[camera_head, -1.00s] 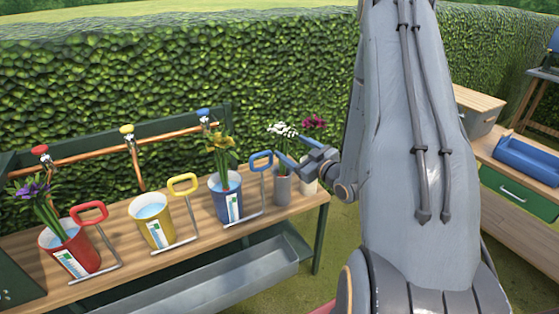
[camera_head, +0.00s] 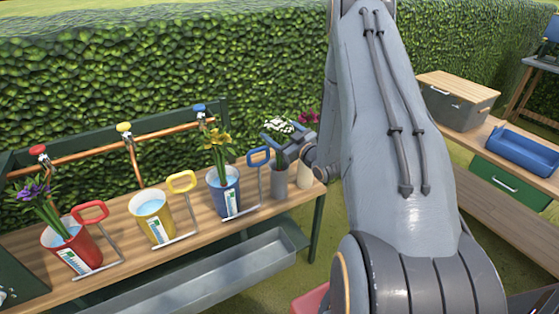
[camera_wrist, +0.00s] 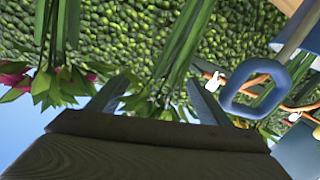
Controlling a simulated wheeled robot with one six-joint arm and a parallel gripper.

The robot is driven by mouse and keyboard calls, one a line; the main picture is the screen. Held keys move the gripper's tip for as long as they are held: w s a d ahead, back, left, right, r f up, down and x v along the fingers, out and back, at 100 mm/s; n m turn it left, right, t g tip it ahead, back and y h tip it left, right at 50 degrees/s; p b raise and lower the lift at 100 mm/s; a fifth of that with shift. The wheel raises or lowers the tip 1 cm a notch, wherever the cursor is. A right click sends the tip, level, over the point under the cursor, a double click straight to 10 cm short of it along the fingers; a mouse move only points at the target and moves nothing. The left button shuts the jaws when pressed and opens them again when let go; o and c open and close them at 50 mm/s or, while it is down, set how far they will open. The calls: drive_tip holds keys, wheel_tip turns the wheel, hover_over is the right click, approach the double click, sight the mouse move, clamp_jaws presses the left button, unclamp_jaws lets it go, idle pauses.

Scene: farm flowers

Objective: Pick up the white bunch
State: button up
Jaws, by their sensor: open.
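The white bunch (camera_head: 280,126) stands in a grey vase (camera_head: 279,182) near the right end of the wooden bench. My gripper (camera_head: 284,142) is at the bunch, just below the white blooms. In the wrist view, which appears upside down, my gripper (camera_wrist: 157,98) is open. Green stems (camera_wrist: 185,45) pass near and between its two fingers. The white blooms do not show clearly there. My gripper partly hides the stems in the head view, so I cannot tell whether it touches them.
A magenta bunch (camera_head: 306,118) stands in a pale vase (camera_head: 304,174) close by on the right. A blue handle (camera_head: 259,157) rises just left of the white bunch; it looms near in the wrist view (camera_wrist: 256,92). Blue, yellow (camera_head: 154,218) and red buckets stand further left.

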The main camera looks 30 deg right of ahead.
drive_tip(key=shift+c, duration=0.2)
drive_tip(key=c, duration=1.6)
drive_tip(key=shift+c, duration=0.2)
drive_tip(key=shift+r, duration=0.2)
wheel_tip(320, 180, up, 18)
drive_tip(key=b, duration=0.4)
drive_tip(key=shift+f, duration=0.15)
